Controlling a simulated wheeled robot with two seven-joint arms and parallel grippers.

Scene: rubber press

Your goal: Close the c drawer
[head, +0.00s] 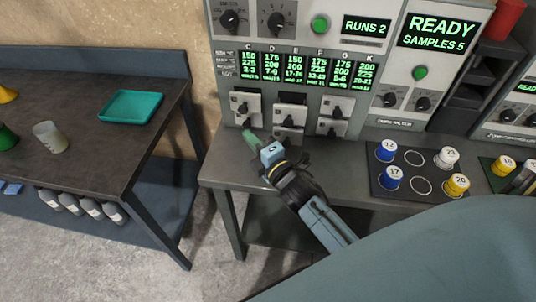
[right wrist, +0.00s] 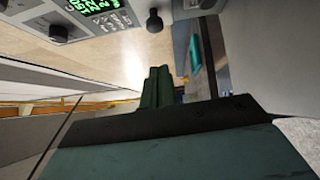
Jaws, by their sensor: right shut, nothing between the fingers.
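The press (head: 300,60) has a row of displays headed C, D, E, F, G and K, with small light drawer fronts with black knobs below them. The C drawer (head: 240,97) belongs to the leftmost pair, under the C and D columns. I cannot tell how far out it stands. My right gripper (head: 252,140) is shut and empty, with its green fingers just below and in front of that leftmost pair. In the right wrist view, the shut fingers (right wrist: 157,88) point toward the wall, with black knobs and a lit display at the top left. My left gripper is not in view.
The press stands on a grey bench (head: 222,172). To the right, a dark sample plate (head: 405,198) holds several numbered blue, white and yellow cups. A separate dark table (head: 95,85) at the left carries a teal tray (head: 133,105) and a beaker (head: 50,137). A floor gap separates them.

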